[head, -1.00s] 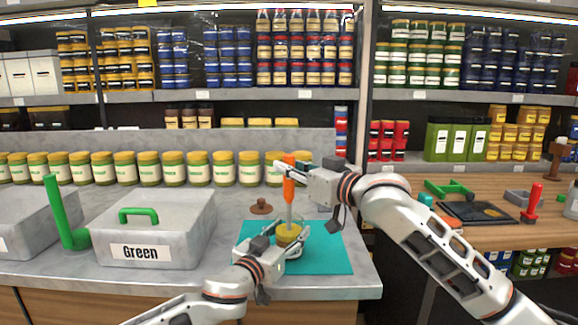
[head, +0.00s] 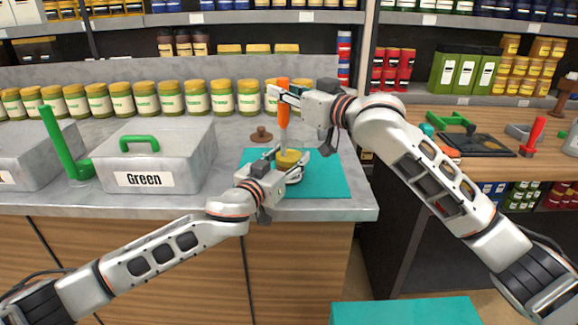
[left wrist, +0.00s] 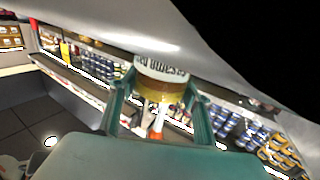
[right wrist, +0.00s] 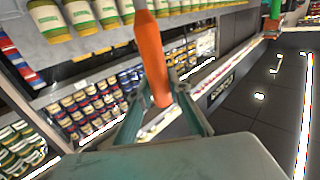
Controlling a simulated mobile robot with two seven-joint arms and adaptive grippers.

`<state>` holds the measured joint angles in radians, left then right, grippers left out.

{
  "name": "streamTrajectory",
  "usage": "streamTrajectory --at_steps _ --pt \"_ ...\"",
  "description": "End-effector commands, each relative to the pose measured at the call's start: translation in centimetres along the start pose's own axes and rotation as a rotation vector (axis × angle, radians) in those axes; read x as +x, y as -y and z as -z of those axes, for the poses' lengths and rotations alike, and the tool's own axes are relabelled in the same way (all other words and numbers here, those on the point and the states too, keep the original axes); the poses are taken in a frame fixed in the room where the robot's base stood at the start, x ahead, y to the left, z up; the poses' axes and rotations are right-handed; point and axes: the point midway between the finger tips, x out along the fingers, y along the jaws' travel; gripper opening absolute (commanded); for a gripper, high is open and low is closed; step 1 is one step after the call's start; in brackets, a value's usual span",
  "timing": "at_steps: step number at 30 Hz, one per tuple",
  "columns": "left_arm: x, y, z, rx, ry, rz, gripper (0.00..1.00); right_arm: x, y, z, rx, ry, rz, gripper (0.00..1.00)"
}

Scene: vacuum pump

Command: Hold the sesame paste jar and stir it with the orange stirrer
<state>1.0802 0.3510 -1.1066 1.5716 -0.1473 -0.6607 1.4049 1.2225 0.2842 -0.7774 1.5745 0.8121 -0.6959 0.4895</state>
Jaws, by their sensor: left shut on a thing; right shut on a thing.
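The sesame paste jar (head: 288,158), with yellow-brown contents, is over the teal mat (head: 325,180) at the counter's right end. My left gripper (head: 284,166) is shut on it. The jar (left wrist: 162,84) also shows between the fingers in the left wrist view. The orange stirrer (head: 283,105) stands nearly upright above the jar. My right gripper (head: 286,94) is shut on its orange handle, which also shows in the right wrist view (right wrist: 152,62). The stirrer's pale shaft runs down to the jar's mouth; its lower end is hidden.
A grey box labelled Green (head: 160,155) and a green tool (head: 60,140) stand further left. Jars (head: 170,98) line the counter's back. A wooden table (head: 480,150) with tools is at right.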

Motion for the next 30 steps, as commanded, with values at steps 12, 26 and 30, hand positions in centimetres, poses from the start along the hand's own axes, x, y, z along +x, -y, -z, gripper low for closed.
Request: streamTrajectory --at_steps 12,26,30 --pt "0.0 -0.1 0.0 -0.001 0.0 -0.001 0.16 -0.3 0.0 0.1 0.001 -0.002 0.001 0.0" --pt "0.0 -0.1 0.0 -0.001 0.0 -0.001 0.16 -2.1 -0.1 0.1 0.001 -0.002 0.001 0.0" --pt "0.0 -0.1 0.0 -0.001 0.0 -0.001 0.16 -2.1 -0.1 0.1 0.001 -0.002 0.0 0.0"
